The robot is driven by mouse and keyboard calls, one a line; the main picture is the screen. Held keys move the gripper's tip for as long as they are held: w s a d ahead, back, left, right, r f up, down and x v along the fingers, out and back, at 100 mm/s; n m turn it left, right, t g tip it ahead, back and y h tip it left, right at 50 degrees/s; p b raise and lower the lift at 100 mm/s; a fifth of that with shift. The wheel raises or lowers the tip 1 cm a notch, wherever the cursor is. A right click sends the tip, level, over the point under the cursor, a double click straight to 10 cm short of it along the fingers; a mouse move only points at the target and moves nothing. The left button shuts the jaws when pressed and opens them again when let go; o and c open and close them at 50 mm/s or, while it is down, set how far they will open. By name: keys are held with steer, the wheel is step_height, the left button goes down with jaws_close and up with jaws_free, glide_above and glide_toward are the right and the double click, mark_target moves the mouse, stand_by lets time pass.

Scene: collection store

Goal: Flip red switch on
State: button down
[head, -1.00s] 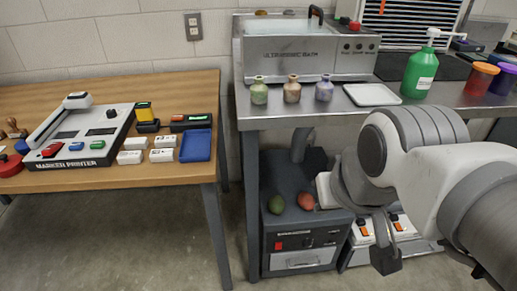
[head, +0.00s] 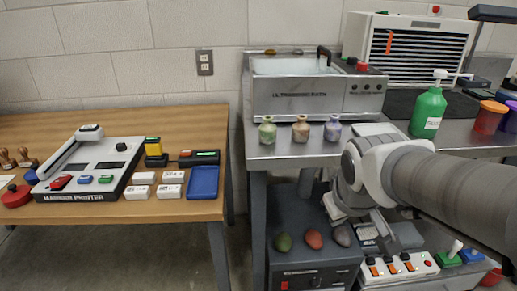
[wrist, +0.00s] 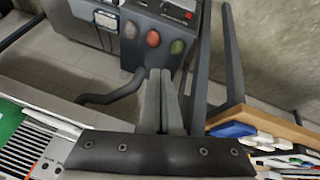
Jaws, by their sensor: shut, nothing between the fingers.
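A red block (head: 492,278), partly cut by the right arm and frame edge, sits low at the right beside a green switch block with a white lever (head: 449,256) and a blue one (head: 472,256). I cannot see its lever clearly. My gripper (wrist: 161,73) is shut and empty. In the head view my gripper (head: 383,222) hangs in front of the steel bench, left of and above the switch blocks, apart from them. The wrist view does not show the red block.
A white strip with orange rockers (head: 402,268) lies left of the switch blocks. A dark cabinet (head: 300,235) holding egg-shaped stones is left of my gripper. The steel bench (head: 285,158) overhangs above. A wooden table (head: 130,212) stands left; floor between is clear.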

mark_target(285, 285)
steer(key=w+d+f+n+p, duration=0.1)
steer(key=w+d+f+n, duration=0.3)
steer(key=w+f, duration=0.5)
steer(key=w+d+f+n+p, duration=0.2)
steer(key=w+d+f+n, duration=0.15)
steer(key=f, duration=0.85)
steer(key=s+a+f+n+y, duration=0.2)
steer(key=f, duration=0.5)
steer(key=s+a+f+n+y+p, duration=0.1)
steer(key=s+a+f+n+y, duration=0.1)
steer(key=f, duration=0.6)
steer(key=s+a+f+n+y+p, duration=0.1)
steer(key=s+a+f+n, duration=0.1)
steer(key=f, duration=0.6)
steer(key=shift+s+a+n+y, duration=0.35)
steer(key=shift+s+a+y, duration=0.05)
steer(key=shift+a, duration=0.3)
steer(key=w+a+f+b, duration=0.3)
steer(key=w+f+b, duration=0.2)
steer(key=w+f, duration=0.3)
steer(key=shift+w+a+f+b, duration=0.25)
steer(key=shift+f+b, duration=0.1)
